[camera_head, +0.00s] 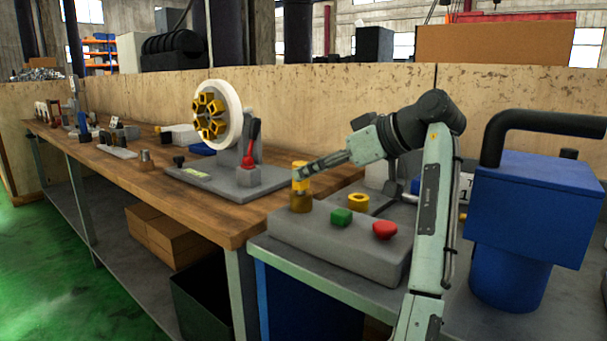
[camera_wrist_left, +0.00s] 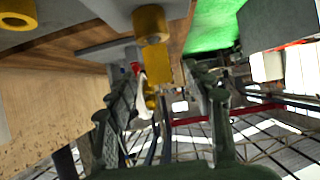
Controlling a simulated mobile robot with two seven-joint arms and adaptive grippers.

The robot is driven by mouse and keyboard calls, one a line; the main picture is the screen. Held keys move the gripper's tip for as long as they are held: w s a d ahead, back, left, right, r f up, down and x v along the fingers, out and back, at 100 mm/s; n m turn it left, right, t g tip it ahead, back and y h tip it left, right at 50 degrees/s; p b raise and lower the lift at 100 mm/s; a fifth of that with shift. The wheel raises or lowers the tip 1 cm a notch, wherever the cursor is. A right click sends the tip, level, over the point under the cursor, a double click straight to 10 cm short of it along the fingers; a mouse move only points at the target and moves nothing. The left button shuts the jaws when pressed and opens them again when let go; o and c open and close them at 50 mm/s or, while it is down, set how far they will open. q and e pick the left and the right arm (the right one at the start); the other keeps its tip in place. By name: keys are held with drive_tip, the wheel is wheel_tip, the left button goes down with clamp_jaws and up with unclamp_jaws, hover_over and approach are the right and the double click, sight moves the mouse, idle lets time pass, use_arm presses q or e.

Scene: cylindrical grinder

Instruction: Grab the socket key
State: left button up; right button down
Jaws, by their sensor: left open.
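A yellow upright piece (camera_head: 299,171), which looks like the socket key, stands on a darker yellow round holder (camera_head: 301,203) at the corner of a grey control block. My left gripper (camera_head: 307,179) reaches it from the right, its fingertips overlapping the piece. In the left wrist view my open left gripper (camera_wrist_left: 165,98) has one finger on each side of a yellow part (camera_wrist_left: 177,72), apparently the same piece. The holder (camera_wrist_left: 152,22) shows beyond it. I cannot tell whether a finger touches. My right gripper is not in view.
The grey block (camera_head: 330,239) also carries a green button (camera_head: 341,217), a red button (camera_head: 384,230) and a yellow ring (camera_head: 358,202). A chuck wheel (camera_head: 215,115) stands behind on the wooden bench. A blue machine (camera_head: 530,205) stands at right.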

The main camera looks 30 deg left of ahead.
use_arm(q)
drive_tip(key=shift+w+a, duration=0.3)
drive_tip(key=shift+w, duration=0.05)
drive_tip(key=x, duration=0.3)
drive_tip(key=p+x, duration=0.1)
drive_tip(key=x, duration=0.3)
drive_tip(key=shift+s+a+r, duration=0.15)
drive_tip(key=shift+a, duration=0.2)
clamp_jaws()
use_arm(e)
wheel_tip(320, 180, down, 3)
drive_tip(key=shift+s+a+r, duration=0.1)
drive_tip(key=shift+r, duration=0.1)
